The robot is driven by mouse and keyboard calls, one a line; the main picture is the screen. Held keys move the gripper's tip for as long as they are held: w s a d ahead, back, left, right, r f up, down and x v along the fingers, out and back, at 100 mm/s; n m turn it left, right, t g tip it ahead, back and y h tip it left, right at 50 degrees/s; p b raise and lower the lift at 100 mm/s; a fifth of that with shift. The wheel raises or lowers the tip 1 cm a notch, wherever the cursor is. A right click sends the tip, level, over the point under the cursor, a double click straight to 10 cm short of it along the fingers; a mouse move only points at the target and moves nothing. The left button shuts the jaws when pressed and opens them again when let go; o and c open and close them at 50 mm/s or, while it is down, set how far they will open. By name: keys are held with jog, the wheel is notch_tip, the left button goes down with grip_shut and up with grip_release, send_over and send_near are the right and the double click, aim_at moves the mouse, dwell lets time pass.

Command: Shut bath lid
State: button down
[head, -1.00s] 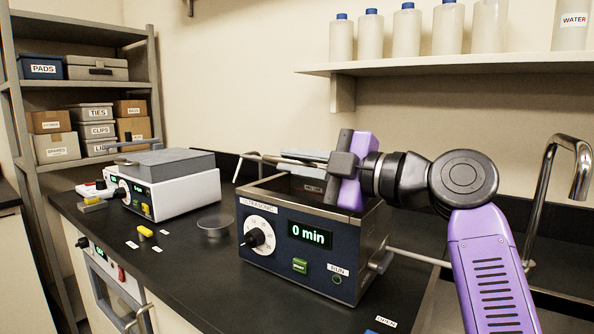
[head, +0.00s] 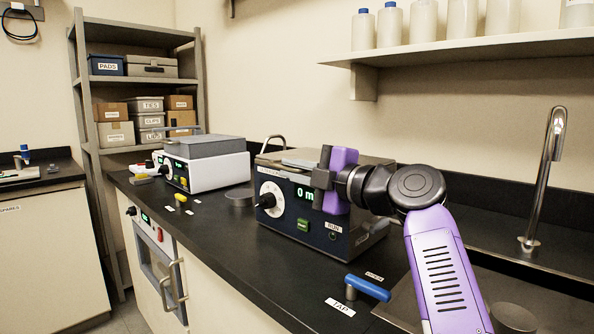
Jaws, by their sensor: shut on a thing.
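The ultrasonic bath (head: 285,222) is a dark blue box on the black counter in the head view, with a dial, a green button and a lit display partly hidden by my gripper. Its grey lid (head: 302,155) now looks low and nearly flat across the top. Whether its front edge fully touches the rim I cannot tell. My gripper (head: 326,180) is at the bath's upper front edge, to the right of the dial, and is shut on the lid's front part. The fingers hide the part they hold.
A white instrument (head: 212,172) with a grey top stands to the left. A blue tap handle (head: 367,287) and the sink with its tall faucet (head: 546,170) are at the right. A bottle shelf (head: 450,54) hangs above. The counter before the bath is mostly clear.

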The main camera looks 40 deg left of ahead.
jog(key=shift+f, duration=0.35)
jog(key=c, duration=1.5)
grip_release()
jog(key=shift+r, duration=0.1)
jog(key=shift+r, duration=0.1)
notch_tip(320, 180, up, 20)
jog(key=p, duration=0.5)
